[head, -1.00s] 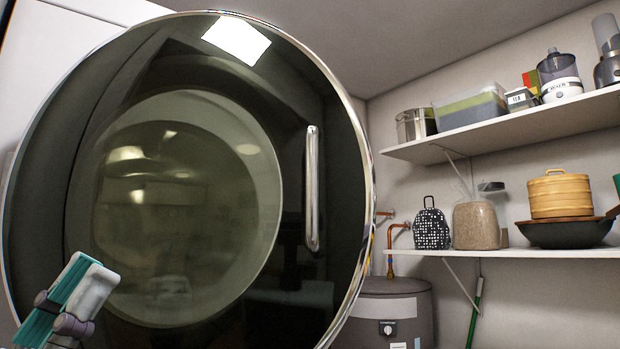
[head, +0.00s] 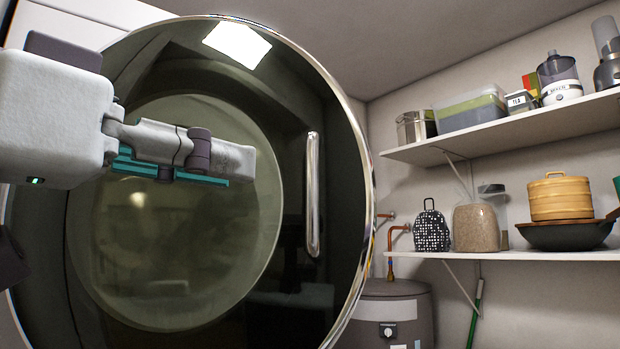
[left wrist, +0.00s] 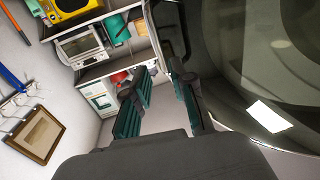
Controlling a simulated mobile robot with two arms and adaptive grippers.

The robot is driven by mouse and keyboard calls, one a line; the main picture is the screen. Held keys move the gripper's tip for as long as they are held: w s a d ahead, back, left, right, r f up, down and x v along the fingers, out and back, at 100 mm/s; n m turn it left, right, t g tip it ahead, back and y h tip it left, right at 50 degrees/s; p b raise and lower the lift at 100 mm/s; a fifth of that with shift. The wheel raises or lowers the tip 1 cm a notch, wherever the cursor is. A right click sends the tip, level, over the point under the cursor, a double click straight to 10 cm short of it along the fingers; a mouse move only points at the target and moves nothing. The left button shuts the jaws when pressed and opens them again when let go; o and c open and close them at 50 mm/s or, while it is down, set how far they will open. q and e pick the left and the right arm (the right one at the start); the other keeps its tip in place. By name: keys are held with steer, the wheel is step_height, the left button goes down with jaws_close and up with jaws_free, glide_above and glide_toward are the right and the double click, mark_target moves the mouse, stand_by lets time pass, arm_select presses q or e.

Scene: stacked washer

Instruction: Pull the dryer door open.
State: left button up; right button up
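The dryer door (head: 340,120) is a large round dark-glass door with a chrome rim, filling the left and middle of the head view. Its upright chrome handle (head: 313,195) is on the right part of the glass. My left gripper (head: 242,168) is in front of the glass, pointing right, with its tips left of the handle and apart from it. In the left wrist view its two teal-padded fingers (left wrist: 164,76) are spread with nothing between them. The door glass (left wrist: 250,60) shows on the right there. My right gripper is not in view.
Two wall shelves on the right hold pots, jars and boxes; the lower shelf (head: 480,255) carries a patterned bag. A grey tank (head: 395,310) with copper pipes stands below. In the left wrist view, a shelving unit (left wrist: 85,65) and a framed picture (left wrist: 33,135) show beyond.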

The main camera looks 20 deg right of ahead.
mark_target(308, 183)
arm_select(q)
steer(key=p+x, duration=0.1)
steer(key=x, duration=0.9)
steer(key=shift+w+d+p, duration=0.1)
steer(key=shift+d+p, duration=0.3)
jaws_close()
